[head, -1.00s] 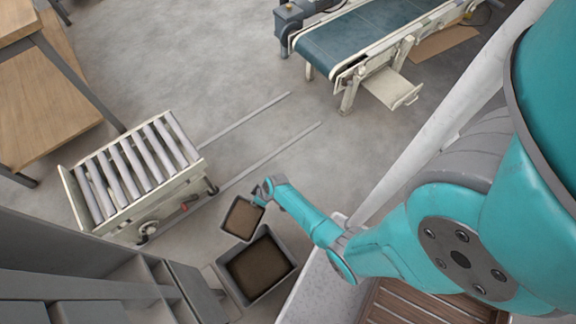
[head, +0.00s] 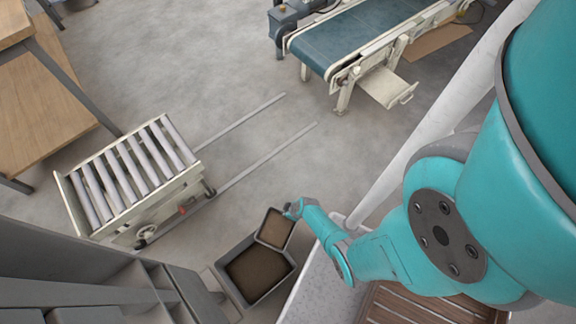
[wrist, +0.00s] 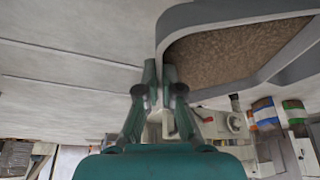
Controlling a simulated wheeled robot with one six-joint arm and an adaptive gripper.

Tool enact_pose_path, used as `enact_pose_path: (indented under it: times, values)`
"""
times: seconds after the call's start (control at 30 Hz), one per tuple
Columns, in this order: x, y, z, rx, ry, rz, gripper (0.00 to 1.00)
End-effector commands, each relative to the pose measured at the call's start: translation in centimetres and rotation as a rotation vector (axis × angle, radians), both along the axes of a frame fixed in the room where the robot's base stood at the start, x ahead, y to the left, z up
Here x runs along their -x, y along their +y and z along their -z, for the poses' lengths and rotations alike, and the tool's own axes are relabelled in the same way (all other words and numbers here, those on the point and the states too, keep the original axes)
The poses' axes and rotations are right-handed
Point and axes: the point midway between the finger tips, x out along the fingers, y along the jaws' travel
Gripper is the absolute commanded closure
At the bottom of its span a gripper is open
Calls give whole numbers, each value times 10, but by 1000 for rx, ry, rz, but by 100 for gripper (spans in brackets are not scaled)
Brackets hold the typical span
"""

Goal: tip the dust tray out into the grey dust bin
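The dust tray (head: 275,228) is a small grey square tray with brown dust in it. It is over the far right part of the grey dust bin (head: 222,267), an open square box on the floor with brown material inside. My gripper (head: 290,209) is at the tray's far right corner and looks shut on it. In the wrist view my gripper's fingers (wrist: 160,75) are close together at the edge of the dust tray (wrist: 185,14), whose dust fills the upper right. The exact grip contact is hard to make out.
A roller cart (head: 128,172) stands left of the bin, with two floor rails (head: 265,155) running from it. Grey cabinet parts (head: 70,255) stand close at the bin's left. A conveyor (head: 365,35) is at the back. The middle floor is clear.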

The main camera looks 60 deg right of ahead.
Motion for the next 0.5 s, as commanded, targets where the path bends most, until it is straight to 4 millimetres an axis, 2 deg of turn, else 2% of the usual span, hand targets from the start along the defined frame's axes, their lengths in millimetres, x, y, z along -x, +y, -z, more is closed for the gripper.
enact_pose_path:
  times: [0.2, 0.5]
  values:
    - [1, 20, -14, 88, -7, -8, 100]
    - [2, 37, -26, 172, -6, -8, 100]
